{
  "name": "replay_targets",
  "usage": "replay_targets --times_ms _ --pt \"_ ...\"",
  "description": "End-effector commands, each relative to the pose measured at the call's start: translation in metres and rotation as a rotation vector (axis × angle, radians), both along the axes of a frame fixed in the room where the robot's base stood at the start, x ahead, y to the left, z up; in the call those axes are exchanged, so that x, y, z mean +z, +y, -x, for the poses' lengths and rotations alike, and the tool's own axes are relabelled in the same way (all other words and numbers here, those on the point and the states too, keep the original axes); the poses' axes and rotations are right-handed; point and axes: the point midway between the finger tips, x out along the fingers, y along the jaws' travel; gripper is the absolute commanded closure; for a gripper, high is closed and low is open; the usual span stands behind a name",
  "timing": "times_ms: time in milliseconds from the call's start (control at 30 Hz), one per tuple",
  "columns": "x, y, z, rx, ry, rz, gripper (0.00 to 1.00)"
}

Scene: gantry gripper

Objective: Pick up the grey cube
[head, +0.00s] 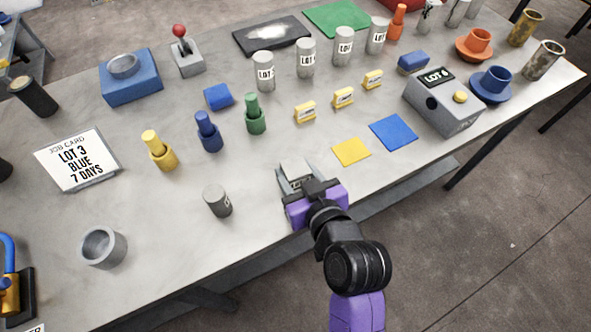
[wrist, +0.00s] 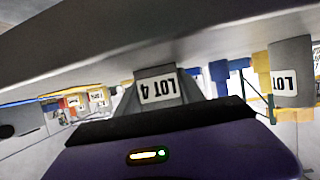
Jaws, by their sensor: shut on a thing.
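The grey cube (head: 296,168) is at the front middle of the table in the head view, with a pale top. My gripper (head: 299,182) is shut on it from the table's front side, its jaws partly hiding the cube. In the wrist view a grey block with a white "LOT 4" label (wrist: 156,88), seen upside down, sits just ahead of my gripper's dark bar. I cannot tell whether the cube touches the table or is slightly raised.
A small grey cylinder (head: 217,201) stands left of my gripper. Yellow (head: 351,151) and blue (head: 393,132) flat squares lie to the right. Yellow, blue and green pegs (head: 255,114) stand behind left. A grey box labelled LOT (head: 441,106) is farther right.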

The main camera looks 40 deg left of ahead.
Motion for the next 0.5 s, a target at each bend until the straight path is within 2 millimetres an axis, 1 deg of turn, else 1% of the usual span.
replay_targets --times_ms 33,67,367,500 --pt "0.0000 -0.0001 0.0000 0.000 0.000 0.000 0.96" --pt "0.0000 -0.0001 0.0000 0.000 0.000 0.000 1.00" --pt "0.0020 0.0001 -0.0003 0.000 -0.002 -0.001 1.00" --pt "0.0085 0.0003 -0.0007 0.000 -0.004 -0.003 1.00"
